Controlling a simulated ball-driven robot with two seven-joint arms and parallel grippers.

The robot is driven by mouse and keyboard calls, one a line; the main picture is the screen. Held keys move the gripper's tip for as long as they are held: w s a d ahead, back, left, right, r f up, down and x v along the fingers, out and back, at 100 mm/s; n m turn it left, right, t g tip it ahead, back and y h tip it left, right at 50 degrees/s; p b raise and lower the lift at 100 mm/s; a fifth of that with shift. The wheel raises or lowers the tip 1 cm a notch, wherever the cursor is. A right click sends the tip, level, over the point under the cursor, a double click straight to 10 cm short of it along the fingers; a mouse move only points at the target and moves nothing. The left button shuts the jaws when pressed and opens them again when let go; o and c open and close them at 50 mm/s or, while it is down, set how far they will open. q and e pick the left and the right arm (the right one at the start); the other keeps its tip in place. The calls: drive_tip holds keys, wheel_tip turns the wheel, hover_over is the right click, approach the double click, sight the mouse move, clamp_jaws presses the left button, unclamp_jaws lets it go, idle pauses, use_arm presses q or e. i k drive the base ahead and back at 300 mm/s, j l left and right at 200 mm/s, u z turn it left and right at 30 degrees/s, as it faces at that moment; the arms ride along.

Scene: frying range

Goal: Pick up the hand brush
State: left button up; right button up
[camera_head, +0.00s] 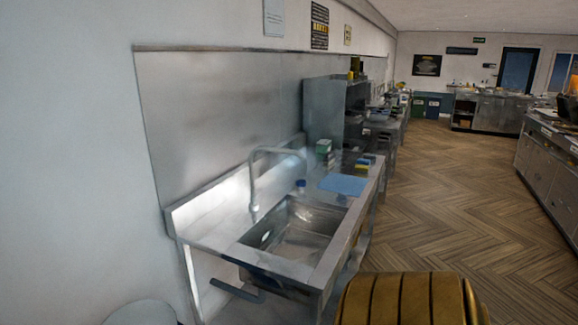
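I cannot make out a hand brush for certain in the head view. Several small items stand or lie at the far end of the steel sink unit (335,262), among them a green and white box (323,147) and small yellow and dark pieces (364,161) too small to tell apart. A light blue cloth (343,184) lies flat in front of them. A blue-capped item (301,185) stands between the tap and the cloth. Neither of my grippers is in view.
The sink basin (298,232) is empty, with a curved tap (253,180) behind it. A steel cabinet (324,110) stands beyond. The wooden floor (440,190) to the right is clear up to the drawer counters (550,170).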

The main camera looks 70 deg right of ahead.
sight(330, 158)
drive_tip(key=z, duration=0.4)
drive_tip(key=k+z, duration=0.1)
drive_tip(key=z, duration=0.3)
drive_tip(key=l+z, duration=0.1)
drive_tip(key=z, duration=0.35)
drive_tip(key=k+z, duration=0.1)
drive_tip(key=z, duration=0.3)
